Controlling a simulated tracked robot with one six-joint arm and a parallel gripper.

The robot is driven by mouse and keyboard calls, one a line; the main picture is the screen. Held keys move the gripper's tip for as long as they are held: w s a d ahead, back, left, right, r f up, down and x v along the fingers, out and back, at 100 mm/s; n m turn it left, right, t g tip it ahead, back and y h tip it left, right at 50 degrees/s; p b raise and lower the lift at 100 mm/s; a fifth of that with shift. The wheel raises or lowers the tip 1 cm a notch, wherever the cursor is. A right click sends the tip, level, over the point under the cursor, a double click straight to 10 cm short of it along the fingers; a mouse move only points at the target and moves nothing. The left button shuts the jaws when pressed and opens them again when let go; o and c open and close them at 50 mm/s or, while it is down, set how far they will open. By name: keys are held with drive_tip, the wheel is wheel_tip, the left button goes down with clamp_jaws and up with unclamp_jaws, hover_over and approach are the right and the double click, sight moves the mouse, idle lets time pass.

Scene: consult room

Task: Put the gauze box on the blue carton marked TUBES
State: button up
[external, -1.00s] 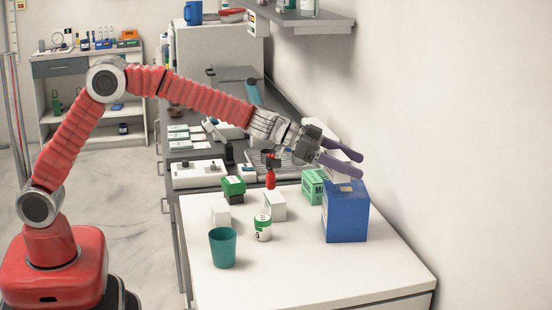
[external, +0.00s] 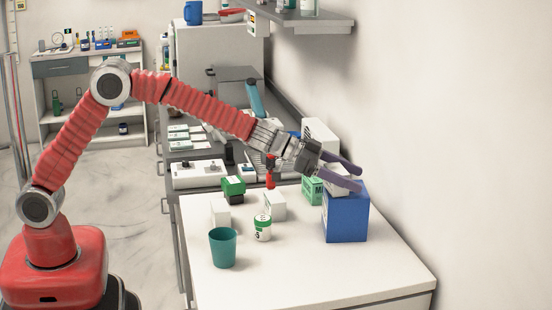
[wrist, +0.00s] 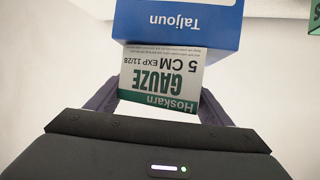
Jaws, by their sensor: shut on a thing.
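The blue carton (external: 346,218) stands upright on the white table near the wall. In the wrist view the blue carton (wrist: 185,22) shows "Taljoun"; I cannot read TUBES. The white and green gauze box (wrist: 162,80) is between my gripper's fingers (wrist: 160,108), its label upside down in that view. My gripper (external: 358,179) is shut on the gauze box, at the top of the blue carton in the external view.
A green box (external: 313,189) stands just left of the carton. A white box (external: 273,205), a green-and-white can (external: 262,228) and a teal cup (external: 223,248) stand further left. The table's front right is clear. The wall is close on the right.

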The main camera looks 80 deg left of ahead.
drive_tip(key=o, duration=1.1)
drive_tip(key=shift+c, duration=0.2)
drive_tip(key=shift+s+a+r, duration=0.2)
drive_tip(key=shift+s+r, duration=0.1)
drive_tip(key=shift+s, duration=0.1)
drive_tip(key=v, duration=1.1)
drive_tip(key=shift+f, duration=0.1)
